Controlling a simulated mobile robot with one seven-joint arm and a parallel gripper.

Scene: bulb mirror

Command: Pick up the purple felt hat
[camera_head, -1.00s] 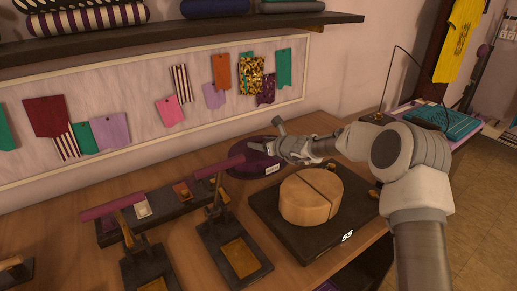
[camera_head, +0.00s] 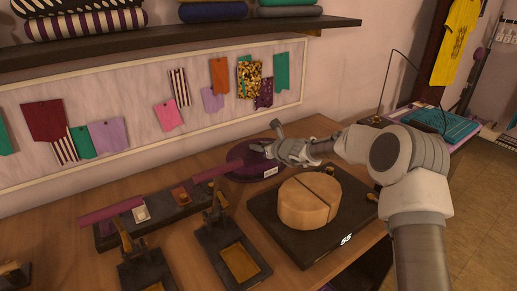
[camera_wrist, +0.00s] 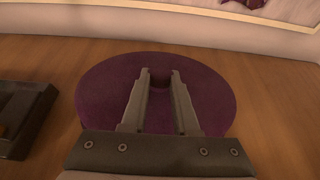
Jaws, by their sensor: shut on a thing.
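The purple felt hat (camera_head: 240,170) lies at the back of the wooden table, against the wall side, with a white label on its front edge. In the wrist view the hat (camera_wrist: 100,95) is a dark purple round shape that fills the middle. My gripper (camera_head: 262,150) reaches over it from the right. In the wrist view my gripper (camera_wrist: 161,76) is shut on the hat, with a darker raised bit of purple between its fingertips. The fingers hide part of the hat. I cannot tell whether it is clear of the table.
A round wooden block (camera_head: 309,202) on a black base marked 55 stands in front of the hat. Black stands with magenta bars (camera_head: 110,211) are at the left. A pinboard with fabric swatches (camera_head: 168,117) runs along the wall behind.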

